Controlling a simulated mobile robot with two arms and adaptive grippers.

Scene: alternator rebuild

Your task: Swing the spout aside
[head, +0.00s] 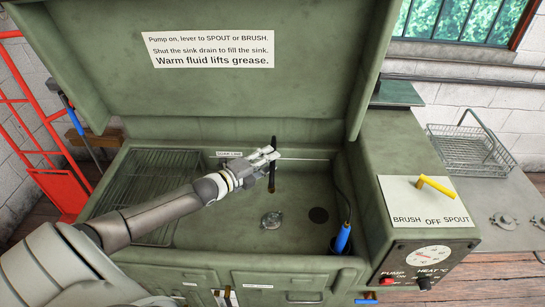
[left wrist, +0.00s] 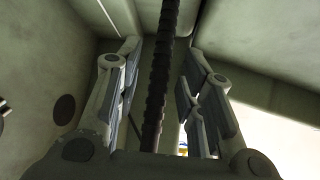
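The spout (head: 271,182) is a dark upright tube at the back middle of the green sink (head: 225,225). In the left wrist view the spout (left wrist: 160,85) is black and ribbed. My left gripper (head: 268,156) reaches across the sink to the spout and hides part of it in the head view. In the left wrist view its fingers (left wrist: 162,70) stand apart on either side of the spout, with gaps showing on both sides. My right gripper is in neither view.
A round metal part (head: 271,220) lies on the sink floor, left of the dark drain (head: 318,215). A blue-handled brush (head: 342,238) hangs at the right. A wire rack (head: 150,190) fills the left side. A yellow lever (head: 437,188) sits on the right panel. The raised lid (head: 220,90) stands behind.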

